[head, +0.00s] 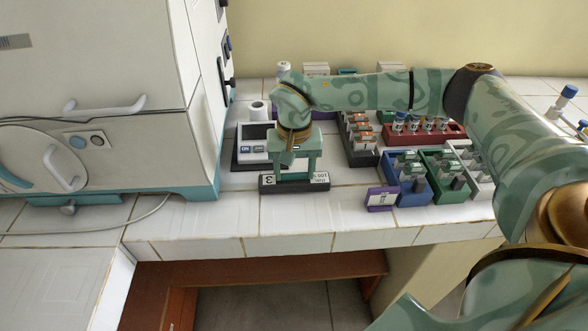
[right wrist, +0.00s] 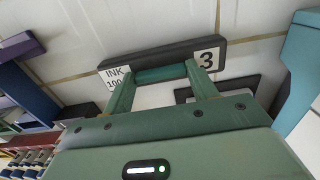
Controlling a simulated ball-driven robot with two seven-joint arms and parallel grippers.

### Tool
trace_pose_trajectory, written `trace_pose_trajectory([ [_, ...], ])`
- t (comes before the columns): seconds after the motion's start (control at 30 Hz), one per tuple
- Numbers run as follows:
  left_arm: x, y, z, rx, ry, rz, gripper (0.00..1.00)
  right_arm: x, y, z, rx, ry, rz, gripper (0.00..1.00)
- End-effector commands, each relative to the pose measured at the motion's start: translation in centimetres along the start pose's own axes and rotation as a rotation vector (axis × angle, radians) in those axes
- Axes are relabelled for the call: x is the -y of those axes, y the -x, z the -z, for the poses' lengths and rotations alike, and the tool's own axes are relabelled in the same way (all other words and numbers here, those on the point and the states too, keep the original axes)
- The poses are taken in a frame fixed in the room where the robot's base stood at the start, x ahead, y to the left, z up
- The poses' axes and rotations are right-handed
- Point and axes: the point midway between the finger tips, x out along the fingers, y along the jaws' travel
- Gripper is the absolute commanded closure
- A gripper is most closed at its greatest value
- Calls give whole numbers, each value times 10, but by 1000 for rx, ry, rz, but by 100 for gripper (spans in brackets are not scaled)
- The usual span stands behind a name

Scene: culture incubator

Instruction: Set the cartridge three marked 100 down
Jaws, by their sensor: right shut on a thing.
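The cartridge (head: 296,187) is a long dark bar with white labels, a "3" at one end and "INK 100" at the other. My right gripper (head: 295,172) is shut on its middle from above, with the two fingers apart along its length. In the right wrist view the cartridge (right wrist: 165,58) lies across the fingertips of the gripper (right wrist: 160,76), both labels facing the camera. It is level, low over or on the white tiled counter (head: 230,221) near the front; I cannot tell whether it touches. My left gripper is not in view.
A device with a dark base (head: 240,166) stands just behind the cartridge. The incubator (head: 110,150) is at the left. A purple block (head: 381,199), blue rack (head: 410,199) and green rack (head: 449,194) stand to the right. The counter's front strip is clear.

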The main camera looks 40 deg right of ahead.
Motion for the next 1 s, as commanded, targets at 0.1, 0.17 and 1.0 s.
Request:
trace_pose_trajectory([
  [0.1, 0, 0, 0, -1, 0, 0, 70, 0, -2, 0, 0, 0, 0, 75],
  [0.17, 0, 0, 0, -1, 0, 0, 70, 0, -2, 0, 0, 0, 0, 26],
  [1.0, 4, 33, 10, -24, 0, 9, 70, 0, 103, 0, -3, 0, 2, 20],
])
